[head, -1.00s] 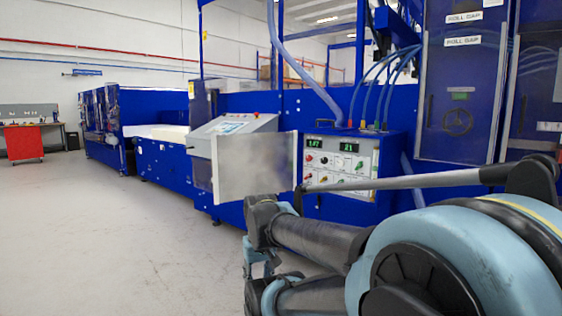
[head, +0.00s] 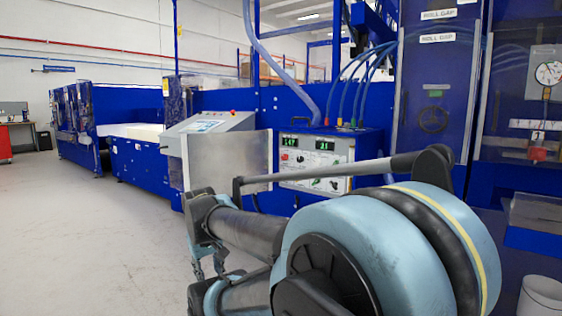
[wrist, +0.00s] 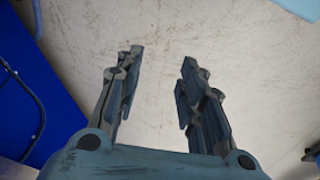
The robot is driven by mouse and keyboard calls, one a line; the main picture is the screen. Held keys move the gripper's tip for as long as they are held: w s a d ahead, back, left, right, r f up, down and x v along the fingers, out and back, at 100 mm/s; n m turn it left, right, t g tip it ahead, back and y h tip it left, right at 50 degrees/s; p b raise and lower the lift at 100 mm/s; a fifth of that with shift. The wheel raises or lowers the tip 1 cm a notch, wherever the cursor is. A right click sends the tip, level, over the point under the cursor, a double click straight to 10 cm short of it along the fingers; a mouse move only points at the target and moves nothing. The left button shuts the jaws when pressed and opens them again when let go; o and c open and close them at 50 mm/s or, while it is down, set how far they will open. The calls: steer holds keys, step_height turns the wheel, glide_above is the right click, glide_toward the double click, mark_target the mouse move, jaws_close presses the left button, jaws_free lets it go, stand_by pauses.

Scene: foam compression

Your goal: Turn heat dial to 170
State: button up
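The blue control box (head: 360,143) stands in the middle of the head view with two lit green displays (head: 308,144) and a white panel of knobs (head: 305,159) below them. I cannot tell which knob is the heat dial, and the lower panel is partly hidden behind my arm. A grey door (head: 228,160) stands open on the box's left side. My gripper (wrist: 158,75) shows in the wrist view with its two fingers apart and nothing between them, above bare floor. In the head view it hangs low, left of and below the box, mostly hidden by my arm.
A sloped console (head: 208,123) stands left of the box. Blue hoses (head: 368,85) rise from the box top. A white bin (head: 542,297) is at the lower right. The pale floor (head: 90,240) at left is clear. A blue machine side (wrist: 35,95) is at left in the wrist view.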

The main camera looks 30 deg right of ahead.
steer(key=w+d+r+n+t+h, duration=0.1)
steer(key=w+d+r+n+h, duration=0.1)
steer(key=w+d+r+h, duration=0.25)
steer(key=w+d+r+n+h, duration=0.1)
steer(key=w+d+r+n, duration=0.15)
steer(key=w+d, duration=0.45)
steer(key=n+t+h, duration=0.3)
steer(key=n+h, duration=0.7)
steer(key=n, duration=0.3)
glide_toward(283, 157)
steer(key=x, duration=0.9)
steer(key=shift+d+f, duration=0.1)
steer(key=shift+d, duration=0.15)
steer(key=shift+c, duration=0.6)
steer(key=c, duration=0.7)
